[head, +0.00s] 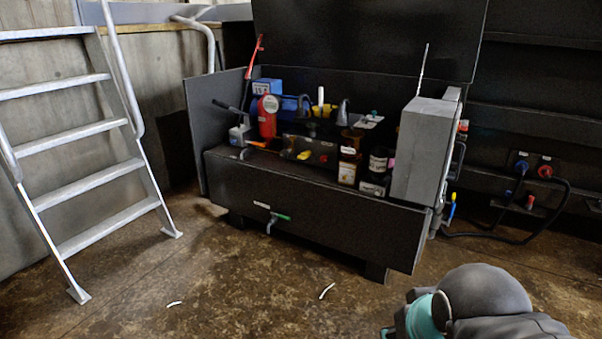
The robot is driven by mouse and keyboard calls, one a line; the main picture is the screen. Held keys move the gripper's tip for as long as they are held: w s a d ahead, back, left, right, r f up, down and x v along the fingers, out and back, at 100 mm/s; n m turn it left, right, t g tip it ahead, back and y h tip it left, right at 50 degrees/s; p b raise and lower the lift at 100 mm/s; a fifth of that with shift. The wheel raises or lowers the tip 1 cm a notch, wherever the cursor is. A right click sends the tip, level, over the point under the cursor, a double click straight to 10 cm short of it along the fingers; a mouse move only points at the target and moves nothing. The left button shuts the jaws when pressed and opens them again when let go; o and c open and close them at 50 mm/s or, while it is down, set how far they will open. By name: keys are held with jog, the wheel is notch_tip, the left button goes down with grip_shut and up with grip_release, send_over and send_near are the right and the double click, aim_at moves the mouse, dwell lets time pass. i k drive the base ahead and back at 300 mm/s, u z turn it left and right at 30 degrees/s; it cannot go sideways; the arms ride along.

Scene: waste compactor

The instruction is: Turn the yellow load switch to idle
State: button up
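A small yellow switch handle (304,155) sits on a dark panel (290,143) inside the open black cabinet, beside a small red button (323,159). It looks like the yellow load switch. The handle lies roughly level and slightly tilted; its labels are too small to read, so I cannot tell its setting. Part of my arm, dark grey with a teal ring, shows at the bottom right, well in front of the cabinet. My gripper's fingers are not visible.
The black cabinet (310,215) has a green-handled valve (279,217) on its front. A metal ladder (90,135) stands left. The brown floor in front is mostly clear.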

aim_at(307, 153)
jog(key=u, duration=0.7)
jog(key=i, duration=0.4)
jog(key=u, duration=0.75)
jog(key=i, duration=1.25)
jog(key=z, duration=0.9)
jog(key=i, duration=0.3)
jog(key=z, duration=0.4)
